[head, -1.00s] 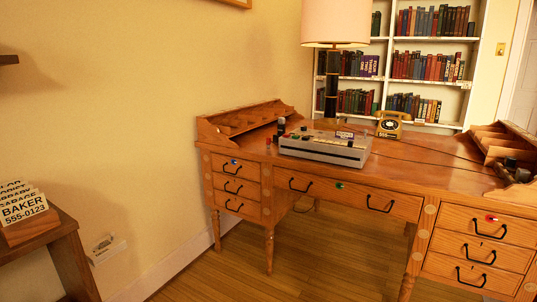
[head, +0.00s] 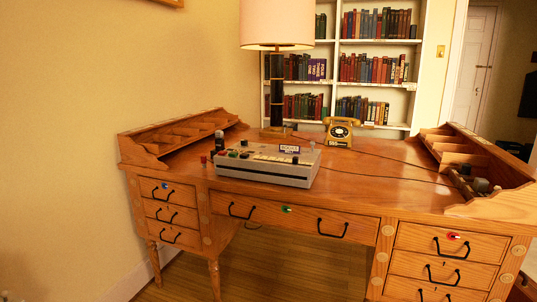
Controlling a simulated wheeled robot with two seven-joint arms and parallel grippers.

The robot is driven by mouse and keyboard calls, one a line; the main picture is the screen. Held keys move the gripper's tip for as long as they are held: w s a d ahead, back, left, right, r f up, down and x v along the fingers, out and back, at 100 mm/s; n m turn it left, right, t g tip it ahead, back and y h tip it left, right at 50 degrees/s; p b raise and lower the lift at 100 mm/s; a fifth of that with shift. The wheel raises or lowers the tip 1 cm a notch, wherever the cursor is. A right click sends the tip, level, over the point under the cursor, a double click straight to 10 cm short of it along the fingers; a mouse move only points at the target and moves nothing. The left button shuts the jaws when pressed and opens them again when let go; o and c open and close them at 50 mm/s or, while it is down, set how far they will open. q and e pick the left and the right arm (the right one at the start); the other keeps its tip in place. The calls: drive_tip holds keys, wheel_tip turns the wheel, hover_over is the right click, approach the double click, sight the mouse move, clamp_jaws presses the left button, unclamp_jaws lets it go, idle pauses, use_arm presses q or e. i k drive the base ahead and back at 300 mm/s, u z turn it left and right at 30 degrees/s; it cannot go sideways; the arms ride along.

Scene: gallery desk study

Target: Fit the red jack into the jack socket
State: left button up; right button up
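A grey box (head: 262,166) with coloured buttons and a small label plate on top stands on the wooden desk, left of its middle. A small red piece (head: 203,159) is on the desktop just left of the box; it may be the red jack, but it is too small to tell. A dark upright cylinder (head: 219,141) stands by the box's left end. I cannot make out a jack socket. Neither of my grippers is in view.
Pigeonhole racks (head: 190,137) flank the desktop. Drawers (head: 293,210) with black handles line the front, with blue, green and red pieces on them. The desktop right of the box is mostly clear.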

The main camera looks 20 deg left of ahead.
sight(265, 163)
drive_tip(key=u, duration=0.2)
drive_tip(key=i, duration=1.1)
drive_tip(key=u, duration=0.8)
